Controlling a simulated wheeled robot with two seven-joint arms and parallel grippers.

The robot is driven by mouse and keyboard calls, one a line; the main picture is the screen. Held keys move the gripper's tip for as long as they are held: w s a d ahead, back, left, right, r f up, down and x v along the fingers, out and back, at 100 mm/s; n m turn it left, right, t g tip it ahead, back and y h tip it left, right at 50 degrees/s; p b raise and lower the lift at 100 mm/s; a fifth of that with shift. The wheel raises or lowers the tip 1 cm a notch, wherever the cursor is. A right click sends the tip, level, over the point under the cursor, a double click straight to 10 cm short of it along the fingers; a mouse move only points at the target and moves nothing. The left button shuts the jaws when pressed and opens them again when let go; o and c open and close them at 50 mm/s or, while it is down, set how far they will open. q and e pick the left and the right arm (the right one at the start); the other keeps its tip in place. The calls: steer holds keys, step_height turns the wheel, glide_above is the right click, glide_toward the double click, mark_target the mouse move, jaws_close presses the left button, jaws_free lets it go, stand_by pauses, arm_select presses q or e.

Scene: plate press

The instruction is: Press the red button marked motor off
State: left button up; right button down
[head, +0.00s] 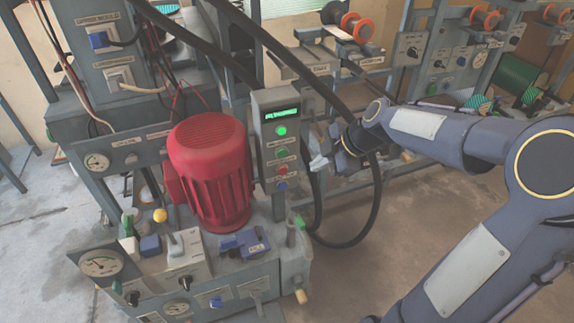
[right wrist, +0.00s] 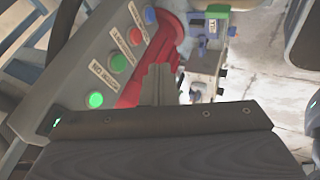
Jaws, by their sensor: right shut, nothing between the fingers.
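The red button (head: 282,170) sits on the front of a grey control box (head: 264,150), below a green button (head: 281,152). In the right wrist view the red button (right wrist: 135,37) shows at the upper left, beside a label too small to read surely. My right gripper (head: 318,162) is shut and empty, just right of the control box and at about the red button's height. Its fingertips (right wrist: 158,75) appear apart from the button in the right wrist view. My left gripper is not in view.
A lit green lamp (head: 281,131) and a display are above the buttons. A red motor (head: 210,170) stands left of the box. A black hose (head: 376,205) loops below my right gripper. Bare floor (head: 350,270) lies in front.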

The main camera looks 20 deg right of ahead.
steer(key=shift+r, duration=0.1)
steer(key=b, duration=0.3)
glide_toward(281, 174)
step_height(281, 174, down, 4)
steer(key=s+a, duration=0.2)
steer(key=shift+w+d+r, duration=0.1)
steer(key=shift+w, duration=0.95)
steer(key=shift+w+d, duration=0.15)
steer(key=shift+w, duration=0.9)
